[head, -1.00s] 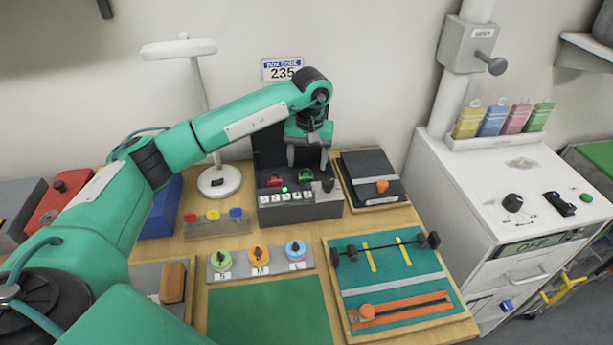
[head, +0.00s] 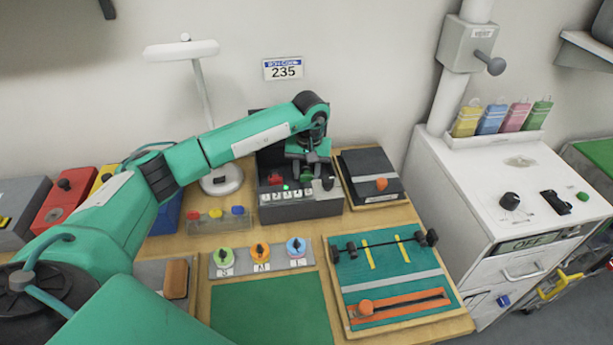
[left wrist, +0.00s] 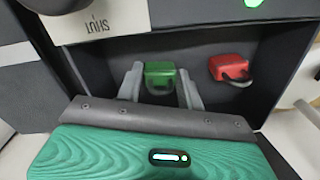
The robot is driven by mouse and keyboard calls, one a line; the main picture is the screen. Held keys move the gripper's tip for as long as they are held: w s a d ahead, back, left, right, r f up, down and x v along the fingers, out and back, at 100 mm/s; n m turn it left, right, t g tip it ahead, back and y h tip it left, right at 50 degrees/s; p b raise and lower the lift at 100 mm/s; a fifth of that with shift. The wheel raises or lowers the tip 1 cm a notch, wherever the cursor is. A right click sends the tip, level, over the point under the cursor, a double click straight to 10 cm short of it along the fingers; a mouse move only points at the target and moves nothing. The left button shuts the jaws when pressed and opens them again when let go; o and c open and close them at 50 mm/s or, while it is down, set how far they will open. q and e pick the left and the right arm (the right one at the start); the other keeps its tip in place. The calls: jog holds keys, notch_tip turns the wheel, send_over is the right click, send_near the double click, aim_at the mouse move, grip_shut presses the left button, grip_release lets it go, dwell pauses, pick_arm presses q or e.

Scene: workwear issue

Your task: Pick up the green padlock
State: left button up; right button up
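The green padlock (left wrist: 160,73) lies inside the open dark box, with its shackle toward my gripper in the left wrist view. My left gripper (left wrist: 160,80) is open, with one finger on each side of the padlock; whether either finger touches it I cannot tell. In the head view my left gripper (head: 308,172) reaches down into the box and mostly hides the green padlock. A red padlock (left wrist: 230,68) lies beside it, apart from the fingers, and also shows in the head view (head: 275,179). My right gripper is not in view.
The box (head: 300,209) has a row of numbered buttons in front and a raised dark lid behind. A white lamp (head: 221,181) stands to its left and a black panel with an orange knob (head: 370,172) to its right. The green mat (head: 268,310) is clear.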

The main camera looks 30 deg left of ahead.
pick_arm(q)
jog(key=c, duration=0.3)
jog(key=shift+c, duration=0.6)
